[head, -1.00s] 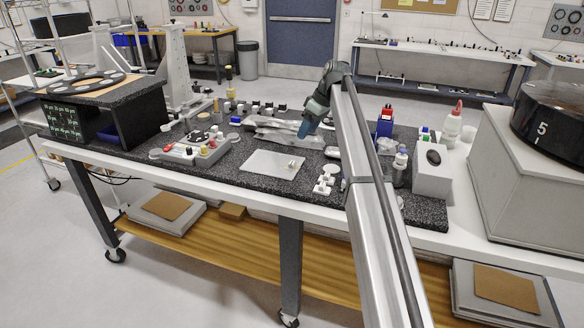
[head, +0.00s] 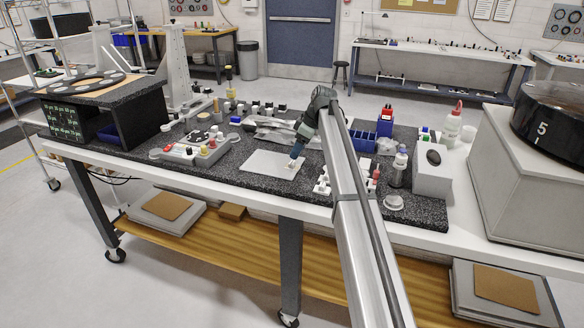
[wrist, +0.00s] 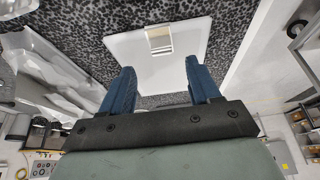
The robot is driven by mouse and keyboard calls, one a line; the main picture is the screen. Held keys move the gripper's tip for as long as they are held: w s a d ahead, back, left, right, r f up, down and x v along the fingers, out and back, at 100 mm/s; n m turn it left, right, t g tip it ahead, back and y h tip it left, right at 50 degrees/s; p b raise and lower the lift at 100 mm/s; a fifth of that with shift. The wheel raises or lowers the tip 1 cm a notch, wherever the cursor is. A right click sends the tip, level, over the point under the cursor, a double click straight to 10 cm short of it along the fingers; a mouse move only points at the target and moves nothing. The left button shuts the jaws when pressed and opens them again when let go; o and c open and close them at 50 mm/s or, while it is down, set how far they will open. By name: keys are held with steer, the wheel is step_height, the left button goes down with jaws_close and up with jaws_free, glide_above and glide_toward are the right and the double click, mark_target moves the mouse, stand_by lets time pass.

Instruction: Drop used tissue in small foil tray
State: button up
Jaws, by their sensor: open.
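A small white-and-tan folded piece, likely the used tissue (wrist: 159,40), lies on a flat white sheet (head: 262,165). The sheet also shows in the wrist view (wrist: 125,52). My gripper (head: 294,159) is tilted down over the right part of the sheet. In the wrist view its two blue fingers (wrist: 158,68) are apart with nothing between them, and the tissue lies beyond the tips. Shiny silver foil (head: 270,135) lies behind the sheet and shows at the left of the wrist view (wrist: 55,72). I cannot tell which part is the small foil tray.
A grey block with colored knobs (head: 190,150) stands left of the sheet. A white rack (head: 323,182) is at its right, partly behind my arm. A blue bin (head: 362,141), a white box (head: 432,173) and bottles stand farther right. Several small bottles line the back.

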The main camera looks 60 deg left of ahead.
mark_target(292, 162)
steer(key=shift+x, duration=2.75)
steer(key=shift+d, duration=0.15)
steer(key=shift+c, duration=0.3)
jaws_close()
steer(key=shift+r, duration=0.1)
